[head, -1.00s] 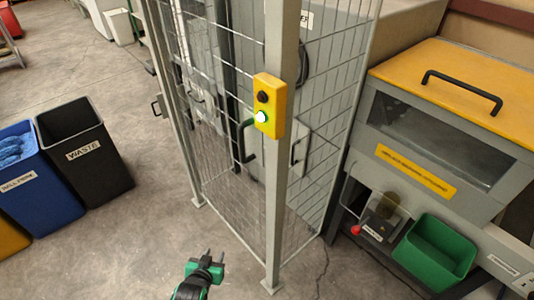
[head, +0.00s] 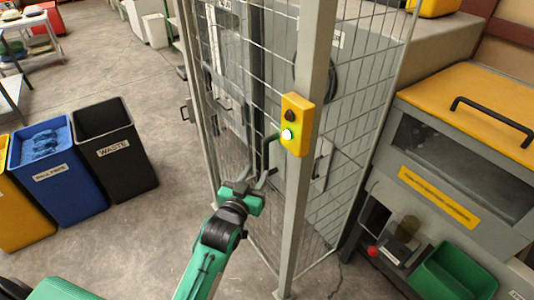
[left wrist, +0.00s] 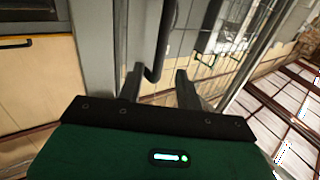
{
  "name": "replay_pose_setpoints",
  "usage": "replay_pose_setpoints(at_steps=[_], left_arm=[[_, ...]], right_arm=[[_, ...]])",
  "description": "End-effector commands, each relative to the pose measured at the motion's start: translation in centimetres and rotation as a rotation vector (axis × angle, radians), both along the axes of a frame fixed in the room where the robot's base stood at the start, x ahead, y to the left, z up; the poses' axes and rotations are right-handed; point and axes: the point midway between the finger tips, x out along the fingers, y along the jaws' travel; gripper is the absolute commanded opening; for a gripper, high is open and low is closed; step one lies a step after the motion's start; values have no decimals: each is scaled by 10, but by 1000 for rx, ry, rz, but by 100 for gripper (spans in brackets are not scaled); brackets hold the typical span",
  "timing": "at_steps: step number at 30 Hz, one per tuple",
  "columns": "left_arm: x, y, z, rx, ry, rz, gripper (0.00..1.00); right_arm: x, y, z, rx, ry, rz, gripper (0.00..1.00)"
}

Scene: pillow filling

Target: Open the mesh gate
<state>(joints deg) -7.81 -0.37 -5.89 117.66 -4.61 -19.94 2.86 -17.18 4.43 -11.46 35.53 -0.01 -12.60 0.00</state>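The mesh gate (head: 240,100) is a grey wire panel that stands beside a grey post (head: 312,120); it looks closed. Its dark bar handle (head: 266,152) is upright near that post. My left gripper (head: 258,176) is at the handle's lower part, its two fingers spread. In the left wrist view the open fingers (left wrist: 160,86) point at the handle (left wrist: 159,45), whose lower end shows between the fingertips. I cannot tell whether they touch it. My right gripper is not in view.
A yellow button box (head: 297,125) with a lit green button is on the post. At right is a machine with a yellow lid (head: 480,105) and a green bin (head: 455,272). Black (head: 118,155), blue (head: 70,195) and yellow bins stand at left. The floor between is clear.

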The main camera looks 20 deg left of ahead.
Motion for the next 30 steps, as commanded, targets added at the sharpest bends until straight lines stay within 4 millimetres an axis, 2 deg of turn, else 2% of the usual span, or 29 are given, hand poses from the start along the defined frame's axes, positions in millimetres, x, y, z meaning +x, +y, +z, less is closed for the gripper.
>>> replay_pose_setpoints(at_steps=[6, 13, 19, 27, 28, 30], left_arm=[[43, -3, 4, 0, -1, 0, 36], [75, -6, 1, 0, 1, -1, 36], [86, -6, 0, 0, 0, -1, 36], [87, -7, 0, 0, 0, -1, 36], [87, -7, 0, 0, 0, -1, 34], [87, -7, 0, 0, 0, -1, 20]], right_arm=[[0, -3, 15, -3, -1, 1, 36], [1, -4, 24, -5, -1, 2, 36], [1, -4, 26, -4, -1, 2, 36], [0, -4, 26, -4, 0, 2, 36], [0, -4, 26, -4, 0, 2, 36], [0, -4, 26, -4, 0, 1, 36]])
